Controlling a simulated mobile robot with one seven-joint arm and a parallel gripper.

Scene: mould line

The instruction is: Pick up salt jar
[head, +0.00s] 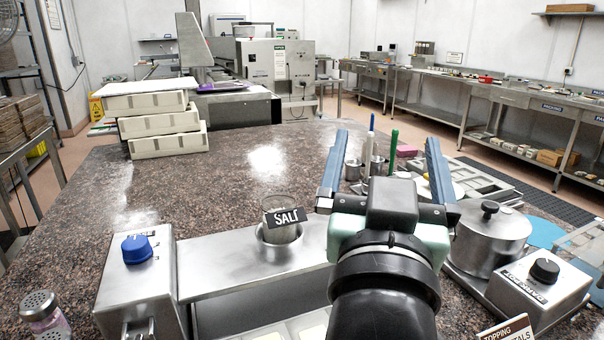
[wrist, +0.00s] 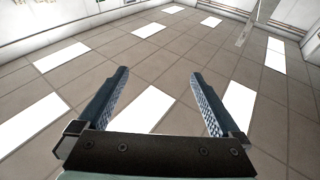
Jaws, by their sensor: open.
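A box with a blue knob (head: 137,248) stands left of the jar, and a lidded steel pot (head: 490,240) stands to the right. Stacked white moulds (head: 163,132) are at the back left. A shaker (head: 42,310) is at the front left. The counter behind the jar is clear.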

